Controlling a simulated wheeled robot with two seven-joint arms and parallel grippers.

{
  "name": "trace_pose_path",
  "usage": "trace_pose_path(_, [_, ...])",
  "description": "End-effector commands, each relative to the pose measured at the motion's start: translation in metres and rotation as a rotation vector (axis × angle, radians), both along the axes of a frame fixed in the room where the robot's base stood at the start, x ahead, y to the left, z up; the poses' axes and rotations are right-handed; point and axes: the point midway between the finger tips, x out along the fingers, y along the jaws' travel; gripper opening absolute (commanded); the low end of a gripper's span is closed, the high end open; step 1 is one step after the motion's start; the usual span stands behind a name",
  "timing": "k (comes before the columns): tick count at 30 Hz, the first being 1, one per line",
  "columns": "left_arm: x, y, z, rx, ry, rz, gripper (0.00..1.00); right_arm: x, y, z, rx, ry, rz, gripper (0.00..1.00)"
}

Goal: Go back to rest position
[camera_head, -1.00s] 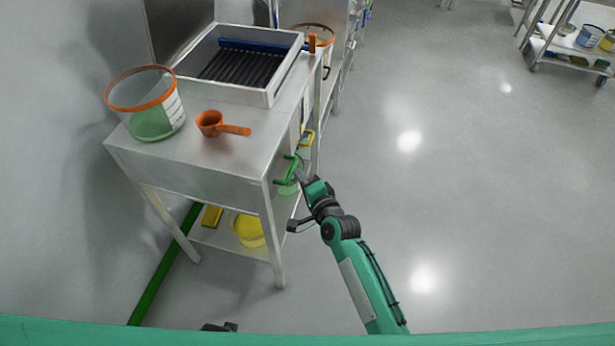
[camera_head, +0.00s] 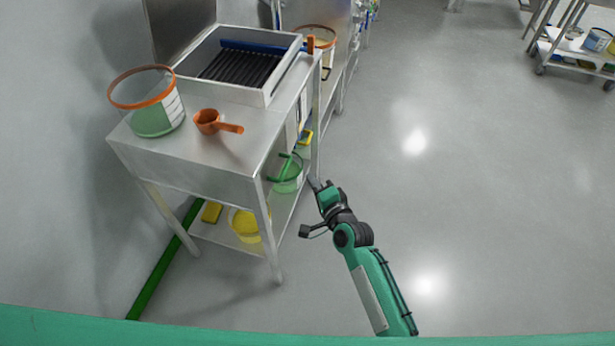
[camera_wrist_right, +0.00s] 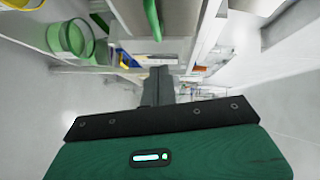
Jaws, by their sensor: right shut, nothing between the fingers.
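My right gripper (camera_head: 316,183) is beside the right side of the steel table (camera_head: 190,160), just outside its lower shelf. It is shut and empty. In the right wrist view the dark fingers (camera_wrist_right: 165,88) point away from the camera past the table's edge. My left gripper is not in view. A green container (camera_head: 287,178) with a green handled tool (camera_head: 284,163) stands on the lower shelf, close to the right gripper. The green container also shows in the right wrist view (camera_wrist_right: 70,38).
A yellow container (camera_head: 245,225) is on the lower shelf. A cart (camera_head: 575,52) stands far right. Floor on the right is clear.

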Motion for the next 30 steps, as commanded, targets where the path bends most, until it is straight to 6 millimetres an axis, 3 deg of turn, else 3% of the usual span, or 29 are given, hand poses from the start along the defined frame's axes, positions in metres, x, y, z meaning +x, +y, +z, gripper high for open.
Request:
trace_pose_path(6, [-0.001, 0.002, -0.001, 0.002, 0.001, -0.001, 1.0, -0.036, -0.02, 0.005, 0.0, 0.0, -0.001, 0.0])
trace_pose_path(12, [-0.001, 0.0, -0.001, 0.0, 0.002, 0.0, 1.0, -0.059, -0.034, 0.008, 0.001, 0.0, -0.001, 0.0])
trace_pose_path(24, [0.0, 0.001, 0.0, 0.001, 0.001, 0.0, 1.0, -0.068, -0.039, 0.01, -0.001, 0.001, -0.001, 0.0])
trace_pose_path(27, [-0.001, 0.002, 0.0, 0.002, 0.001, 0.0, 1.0, -0.069, -0.041, -0.001, -0.03, 0.013, -0.003, 0.0])
trace_pose_path(30, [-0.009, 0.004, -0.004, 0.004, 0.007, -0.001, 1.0, -0.073, -0.048, -0.037, -0.126, 0.053, -0.001, 0.0])
